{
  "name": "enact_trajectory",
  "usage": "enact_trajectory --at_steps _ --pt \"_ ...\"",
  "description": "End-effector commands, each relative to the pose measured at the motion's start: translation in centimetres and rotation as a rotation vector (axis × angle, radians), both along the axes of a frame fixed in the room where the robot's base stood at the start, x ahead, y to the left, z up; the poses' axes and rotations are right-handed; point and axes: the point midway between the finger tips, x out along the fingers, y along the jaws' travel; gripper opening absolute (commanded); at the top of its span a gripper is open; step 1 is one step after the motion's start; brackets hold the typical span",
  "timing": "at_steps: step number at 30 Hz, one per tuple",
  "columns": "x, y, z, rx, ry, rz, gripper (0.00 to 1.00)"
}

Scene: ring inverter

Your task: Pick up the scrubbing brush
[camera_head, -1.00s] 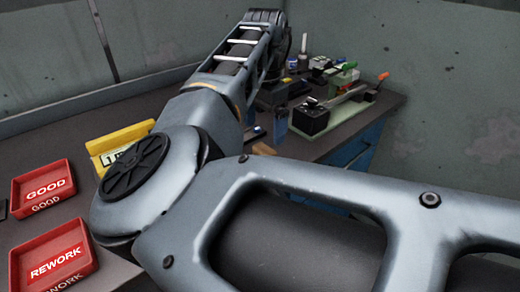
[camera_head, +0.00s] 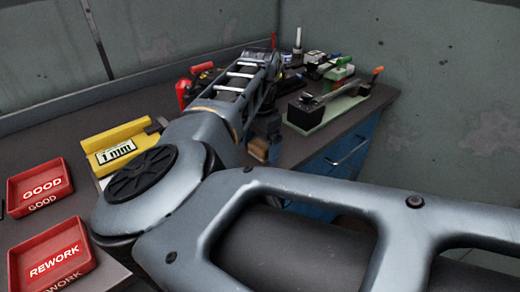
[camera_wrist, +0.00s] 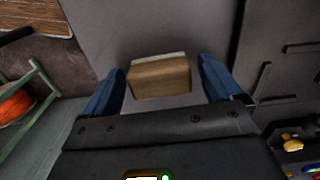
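The scrubbing brush (camera_wrist: 159,80) is a wooden block with a pale strip along its far edge. In the wrist view it lies between the two blue fingers of my gripper (camera_wrist: 162,72), with a visible gap on each side. My gripper is open and not touching it. In the head view the brush (camera_head: 258,149) shows as a small brown block near the table's front edge, just below my gripper, whose fingers are mostly hidden by the arm there.
A green-based fixture (camera_head: 330,108) with an orange-tipped handle stands right of the gripper. A yellow gauge (camera_head: 118,146), a red GOOD tray (camera_head: 40,202) and a red REWORK tray (camera_head: 50,285) are at left. Blue drawers (camera_head: 345,155) are below the table edge.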

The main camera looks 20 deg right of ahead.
Motion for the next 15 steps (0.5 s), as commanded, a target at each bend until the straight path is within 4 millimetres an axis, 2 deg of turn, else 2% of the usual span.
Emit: enact_trajectory --at_steps 2,15 --pt "0.00 -0.01 0.02 0.000 0.000 0.000 0.84" --pt "0.01 -0.01 0.04 0.000 0.000 0.000 0.42"
